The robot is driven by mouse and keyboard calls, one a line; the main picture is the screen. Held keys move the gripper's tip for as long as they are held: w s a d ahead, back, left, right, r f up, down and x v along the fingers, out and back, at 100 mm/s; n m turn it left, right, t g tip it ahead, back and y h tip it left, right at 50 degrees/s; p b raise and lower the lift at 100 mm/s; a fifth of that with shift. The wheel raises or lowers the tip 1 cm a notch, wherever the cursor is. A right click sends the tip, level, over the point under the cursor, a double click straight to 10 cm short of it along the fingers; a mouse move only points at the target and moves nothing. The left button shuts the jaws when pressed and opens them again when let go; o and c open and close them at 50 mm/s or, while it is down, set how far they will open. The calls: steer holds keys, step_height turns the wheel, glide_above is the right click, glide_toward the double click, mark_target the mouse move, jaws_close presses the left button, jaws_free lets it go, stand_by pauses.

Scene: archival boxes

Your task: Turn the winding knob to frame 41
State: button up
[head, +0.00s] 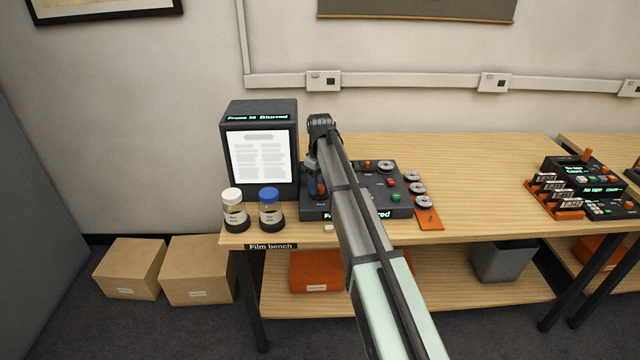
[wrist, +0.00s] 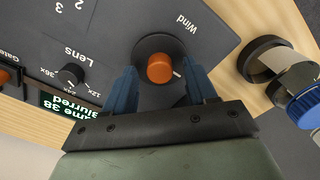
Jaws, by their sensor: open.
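The winding knob (wrist: 160,68), an orange cap on a dark round base marked "Wind", shows in the wrist view with a white pointer mark. My gripper (wrist: 158,72) is open, its two blue fingers on either side of the knob with a visible gap to the orange cap. The console (head: 350,212) carrying the knob sits on the film bench, partly hidden by my arm in the head view. The reader screen (head: 260,157) shows a page, and its top display (head: 258,118) reads frame 38, "Blurred". The console's small display (wrist: 70,105) also ends in 38, "Blurred".
A white-capped jar (head: 235,215) and a blue-capped jar (head: 271,212) stand left of the console. The Lens knob (wrist: 72,74) and orange Gate knob (wrist: 4,76) are close by.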

steer(key=shift+f, duration=0.15)
steer(key=c, duration=1)
